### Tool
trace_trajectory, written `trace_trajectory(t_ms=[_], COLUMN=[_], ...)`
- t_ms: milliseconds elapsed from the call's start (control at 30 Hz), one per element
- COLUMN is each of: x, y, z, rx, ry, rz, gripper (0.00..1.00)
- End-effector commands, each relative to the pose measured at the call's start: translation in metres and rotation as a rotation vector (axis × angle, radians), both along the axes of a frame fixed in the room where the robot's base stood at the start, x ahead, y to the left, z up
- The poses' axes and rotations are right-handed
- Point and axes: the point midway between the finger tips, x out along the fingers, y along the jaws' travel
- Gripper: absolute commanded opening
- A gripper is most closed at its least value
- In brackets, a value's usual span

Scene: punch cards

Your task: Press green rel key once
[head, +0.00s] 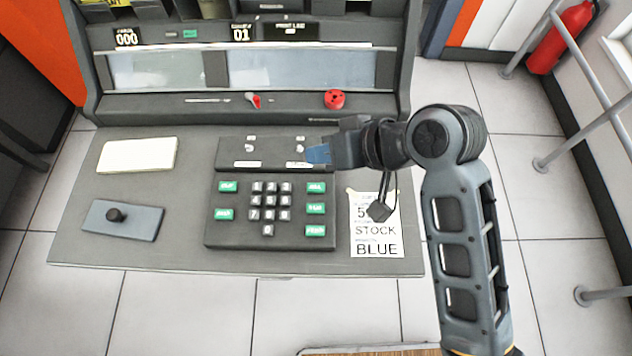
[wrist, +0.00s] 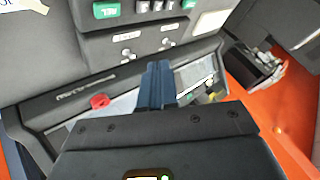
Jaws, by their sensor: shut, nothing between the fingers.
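The keypad (head: 213,234) is a dark block with grey number keys in the middle and green keys on both sides. The green REL key (head: 316,187) is the top one in its right column; it also shows at the top of the wrist view (wrist: 106,10). My gripper (head: 314,154) is shut and empty, its blue fingers together, also in the wrist view (wrist: 157,68). In the head view the fingertips appear over the right end of the switch strip behind the keys, just beyond the REL key and apart from it. Their exact height is unclear.
A paper note (head: 376,240) reading STOCK BLUE lies right of the keypad. A pale card stack (head: 137,155) and a grey plate with a black knob (head: 121,219) lie left. A red knob (head: 335,99) is on the machine behind. The desk's front edge is clear.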

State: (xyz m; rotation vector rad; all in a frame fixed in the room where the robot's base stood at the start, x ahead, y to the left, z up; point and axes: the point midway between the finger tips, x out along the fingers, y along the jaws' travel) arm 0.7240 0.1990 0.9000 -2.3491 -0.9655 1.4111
Motion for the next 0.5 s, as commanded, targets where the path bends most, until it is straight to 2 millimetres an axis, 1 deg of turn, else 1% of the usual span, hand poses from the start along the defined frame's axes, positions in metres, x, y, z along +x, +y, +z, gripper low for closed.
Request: trace_trajectory(t_ms=[267,500], x=[0.000,0.000], y=[0.000,0.000], z=[-0.026,-0.054], rx=[0.000,0.000], ry=[0.000,-0.001], rz=[0.000,-0.001], gripper=[0.00,0.00])
